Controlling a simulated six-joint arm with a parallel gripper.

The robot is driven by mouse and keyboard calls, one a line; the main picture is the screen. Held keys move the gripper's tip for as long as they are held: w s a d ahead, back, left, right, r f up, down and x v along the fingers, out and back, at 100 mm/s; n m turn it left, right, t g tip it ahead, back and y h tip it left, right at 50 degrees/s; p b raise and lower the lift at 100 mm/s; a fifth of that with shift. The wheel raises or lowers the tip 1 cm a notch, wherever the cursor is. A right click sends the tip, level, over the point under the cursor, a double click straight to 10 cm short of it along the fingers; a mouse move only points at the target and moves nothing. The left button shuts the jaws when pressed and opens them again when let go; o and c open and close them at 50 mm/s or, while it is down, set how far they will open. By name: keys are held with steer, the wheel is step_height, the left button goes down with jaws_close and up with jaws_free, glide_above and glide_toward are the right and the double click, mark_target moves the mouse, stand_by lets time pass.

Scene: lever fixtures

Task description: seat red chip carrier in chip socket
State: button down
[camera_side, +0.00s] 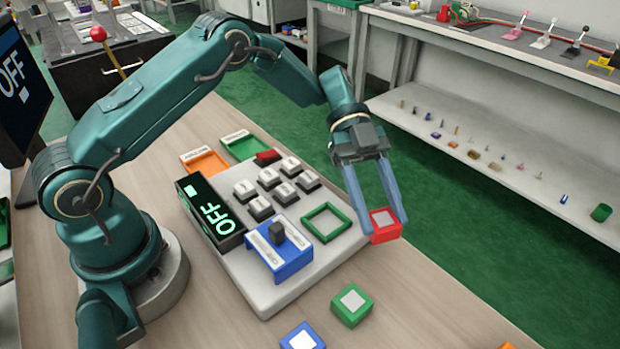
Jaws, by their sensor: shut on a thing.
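A red chip carrier (387,236) with a pale square on top is held between the two fingers of my gripper (386,224). The gripper is shut on its sides and points down. The carrier is at the right edge of the grey panel, to the right of the socket, and looks raised; its exact height is hard to tell. The chip socket (313,232) appears to be the green square frame on the right part of the panel. It looks empty, with grey showing inside.
A green carrier (351,304) and a blue carrier (302,337) lie on the table in front. Orange (203,161) and green (241,146) frames sit behind.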

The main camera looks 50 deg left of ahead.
mark_target(396, 236)
steer(key=d+f, duration=0.1)
steer(key=d, duration=0.1)
steer(key=d+f, duration=0.1)
steer(key=d, duration=0.1)
steer(key=shift+s+f, duration=0.15)
steer(key=shift+f, duration=1.85)
steer(key=shift+f, duration=0.15)
steer(key=shift+c, duration=0.4)
jaws_free()
steer(key=shift+a, duration=0.1)
